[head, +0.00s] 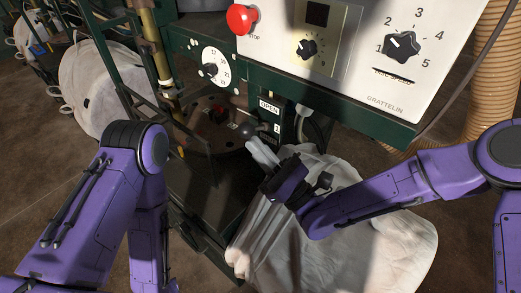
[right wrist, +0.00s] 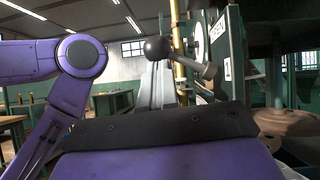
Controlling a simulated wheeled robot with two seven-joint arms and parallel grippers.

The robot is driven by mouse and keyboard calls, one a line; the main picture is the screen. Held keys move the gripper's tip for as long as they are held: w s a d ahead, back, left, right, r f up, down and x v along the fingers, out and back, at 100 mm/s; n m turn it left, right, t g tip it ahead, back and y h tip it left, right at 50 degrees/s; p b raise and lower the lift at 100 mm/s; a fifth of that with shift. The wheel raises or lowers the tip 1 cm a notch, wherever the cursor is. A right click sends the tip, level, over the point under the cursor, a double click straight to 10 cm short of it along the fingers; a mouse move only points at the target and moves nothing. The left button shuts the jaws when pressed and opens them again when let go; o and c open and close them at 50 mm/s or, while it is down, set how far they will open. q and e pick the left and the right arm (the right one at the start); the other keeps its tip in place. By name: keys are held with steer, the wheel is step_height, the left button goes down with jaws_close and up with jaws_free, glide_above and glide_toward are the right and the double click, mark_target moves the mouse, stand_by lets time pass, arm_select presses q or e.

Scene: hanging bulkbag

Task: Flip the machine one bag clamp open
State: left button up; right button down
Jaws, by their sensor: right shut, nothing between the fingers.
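The bag clamp's lever shows as a black ball knob (head: 247,130) beside the green machine post, close to an OPEN label (head: 269,104). In the right wrist view the ball knob (right wrist: 157,48) sits on a short grey lever that runs right and slightly down. My right gripper (head: 258,147) has its pale grey fingers together and empty, pointing at the knob from just below. In the right wrist view its fingers (right wrist: 155,86) end right at the knob; I cannot tell whether they touch. My left arm is at the left, but its gripper is out of view.
A control panel (head: 410,85) with a red stop button (head: 242,18) and dials overhangs the clamp. A white bulk bag (head: 330,225) hangs below my right gripper. A white disc dial (head: 210,70) and a brass-coloured post (head: 158,60) stand left of the knob.

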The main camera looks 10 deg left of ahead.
steer(key=shift+r+m+t+h, duration=0.3)
steer(key=shift+m+t, duration=0.3)
steer(key=shift+m, duration=0.3)
